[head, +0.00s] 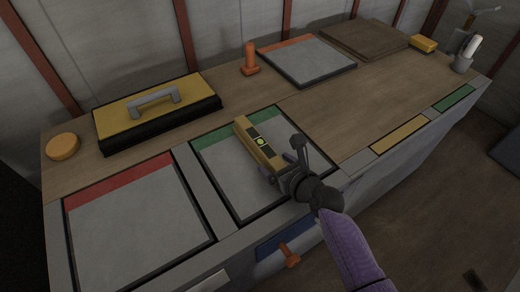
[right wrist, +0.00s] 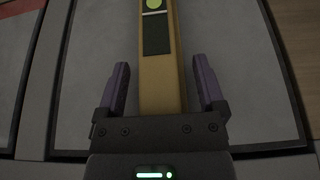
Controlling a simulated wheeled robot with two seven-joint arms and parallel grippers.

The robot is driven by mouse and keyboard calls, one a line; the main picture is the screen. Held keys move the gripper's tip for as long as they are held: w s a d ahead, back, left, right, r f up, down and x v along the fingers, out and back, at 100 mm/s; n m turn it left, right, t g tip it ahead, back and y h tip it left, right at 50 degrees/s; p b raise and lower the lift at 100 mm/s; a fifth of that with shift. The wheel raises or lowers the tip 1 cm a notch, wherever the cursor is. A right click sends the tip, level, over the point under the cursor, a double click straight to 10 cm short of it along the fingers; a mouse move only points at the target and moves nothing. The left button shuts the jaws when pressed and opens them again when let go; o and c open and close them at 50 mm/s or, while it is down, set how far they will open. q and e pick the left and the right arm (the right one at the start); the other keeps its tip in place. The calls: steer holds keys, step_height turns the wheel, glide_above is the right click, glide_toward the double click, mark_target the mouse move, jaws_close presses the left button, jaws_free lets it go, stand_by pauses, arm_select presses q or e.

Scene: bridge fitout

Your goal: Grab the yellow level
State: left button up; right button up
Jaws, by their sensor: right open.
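The yellow level (head: 254,137) lies on the grey panel with a green strip (head: 224,132), near the middle of the bench. It has a black section and a round green-yellow vial. My right gripper (head: 281,166) is open at the level's near end. In the right wrist view the level (right wrist: 176,80) runs between the two purple fingers of my right gripper (right wrist: 162,84), with a gap on each side. The level's near end is hidden behind the gripper body. My left gripper does not show.
A yellow and black toolbox (head: 120,118) stands back left, beside an orange round item (head: 62,146). A red-striped panel (head: 140,225) lies front left. An orange upright tool (head: 250,60) stands behind. The bench right of the level is clear wood.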

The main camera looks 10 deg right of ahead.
jaws_close()
steer(key=shift+r, duration=0.1)
stand_by(0.3)
